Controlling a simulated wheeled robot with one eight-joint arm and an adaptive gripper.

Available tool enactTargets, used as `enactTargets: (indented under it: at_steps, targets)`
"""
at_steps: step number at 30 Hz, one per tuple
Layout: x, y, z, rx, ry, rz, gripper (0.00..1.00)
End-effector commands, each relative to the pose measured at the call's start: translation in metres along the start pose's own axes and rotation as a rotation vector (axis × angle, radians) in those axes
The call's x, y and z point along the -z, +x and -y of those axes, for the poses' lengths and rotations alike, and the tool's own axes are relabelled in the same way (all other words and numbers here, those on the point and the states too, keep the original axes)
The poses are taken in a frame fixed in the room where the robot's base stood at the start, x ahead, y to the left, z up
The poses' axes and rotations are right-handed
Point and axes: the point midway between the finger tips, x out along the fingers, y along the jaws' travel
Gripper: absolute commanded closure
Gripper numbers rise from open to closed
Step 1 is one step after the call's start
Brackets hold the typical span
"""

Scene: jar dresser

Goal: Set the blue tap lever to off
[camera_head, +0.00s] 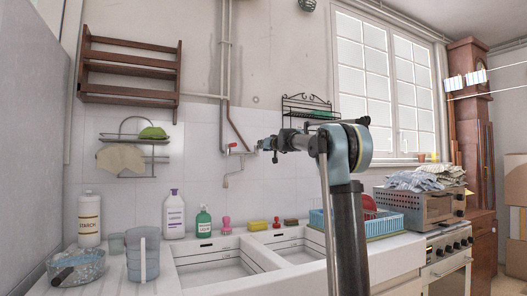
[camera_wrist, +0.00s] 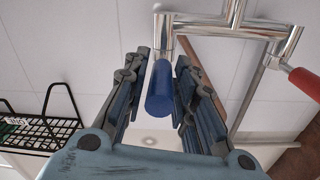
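The blue tap lever (camera_wrist: 160,90) shows in the wrist view as a short blue cylinder below a chrome valve end of the wall tap (camera_wrist: 232,25). It points towards the camera, between the two fingers of my gripper (camera_wrist: 159,66). In the head view, my gripper (camera_head: 267,144) is at the right end of the tap (camera_head: 240,153) and hides the blue lever. The tap's red lever (camera_head: 231,146) shows at its left.
The red lever (camera_wrist: 304,83) is at the right in the wrist view. A black wire rack (camera_head: 305,108) hangs on the wall above my arm. Below are the white double sink (camera_head: 218,262), bottles, sponges and a blue dish rack (camera_head: 319,220).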

Motion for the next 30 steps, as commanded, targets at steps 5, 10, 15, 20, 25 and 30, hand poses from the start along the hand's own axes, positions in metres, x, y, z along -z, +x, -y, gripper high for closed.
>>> enactTargets:
  at_steps: [5, 10, 15, 20, 25, 30]
  targets:
    - [-0.001, -0.001, 0.001, 0.002, -0.002, 0.001, 0.61]
    - [-0.001, -0.002, 0.002, 0.004, -0.003, 0.001, 0.61]
    - [-0.002, -0.011, 0.001, 0.004, -0.003, 0.001, 0.61]
    - [-0.002, -0.031, 0.001, 0.003, -0.003, 0.002, 0.61]
    - [-0.002, -0.057, 0.000, 0.003, -0.003, 0.002, 0.61]
    - [-0.002, -0.082, -0.001, 0.002, -0.002, 0.002, 0.61]
